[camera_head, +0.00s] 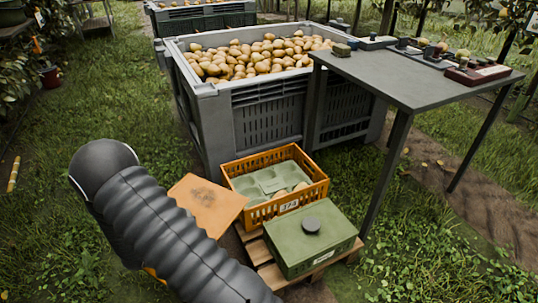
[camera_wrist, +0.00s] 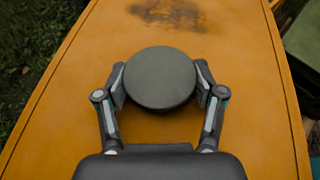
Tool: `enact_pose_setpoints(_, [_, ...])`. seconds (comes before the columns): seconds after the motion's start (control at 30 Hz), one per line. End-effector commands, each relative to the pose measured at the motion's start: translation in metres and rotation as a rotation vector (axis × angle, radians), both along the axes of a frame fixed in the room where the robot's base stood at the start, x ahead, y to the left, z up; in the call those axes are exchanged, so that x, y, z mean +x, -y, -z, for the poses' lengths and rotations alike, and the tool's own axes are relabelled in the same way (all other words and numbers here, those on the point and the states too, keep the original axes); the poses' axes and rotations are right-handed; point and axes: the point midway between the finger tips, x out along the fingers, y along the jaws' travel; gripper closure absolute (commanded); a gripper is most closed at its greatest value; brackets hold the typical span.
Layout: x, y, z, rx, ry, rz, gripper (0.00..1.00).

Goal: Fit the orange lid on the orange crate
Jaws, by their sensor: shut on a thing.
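The orange lid (camera_head: 209,204) is a flat panel with a dark smudge, held in the air at the left of the orange crate. In the wrist view the lid (camera_wrist: 245,75) fills most of the picture, with a round dark knob (camera_wrist: 160,76) on it. My gripper (camera_wrist: 160,88) is shut on this knob, one finger at each side. The orange crate (camera_head: 312,196) is open-topped and stands on a wooden pallet. It holds a pale green tray and a few pears. My arm hides part of the lid and the gripper in the head view.
A green box (camera_head: 318,236) with a dark knob stands right in front of the crate on the pallet (camera_head: 262,253). A big grey bin (camera_head: 268,115) of pears stands behind. A grey table (camera_head: 415,82) with small items is at the right.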

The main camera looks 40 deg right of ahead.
Motion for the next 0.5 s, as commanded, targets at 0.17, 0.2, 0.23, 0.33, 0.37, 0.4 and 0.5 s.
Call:
enact_pose_setpoints(0.17, [0.032, 0.091, 0.001, -0.001, 0.004, 0.159, 0.80])
enact_pose_setpoints(0.2, [0.037, 0.111, 0.001, 0.000, 0.004, 0.190, 0.80])
enact_pose_setpoints(0.23, [0.040, 0.126, 0.000, -0.001, 0.003, 0.212, 0.80])
enact_pose_setpoints(0.33, [0.046, 0.177, -0.003, 0.001, 0.002, 0.285, 0.80])
enact_pose_setpoints(0.37, [0.047, 0.192, -0.004, 0.000, 0.002, 0.307, 0.80])
enact_pose_setpoints(0.4, [0.047, 0.212, -0.005, 0.001, 0.003, 0.334, 0.80])
enact_pose_setpoints(0.5, [0.046, 0.262, -0.010, 0.002, 0.003, 0.400, 0.80])
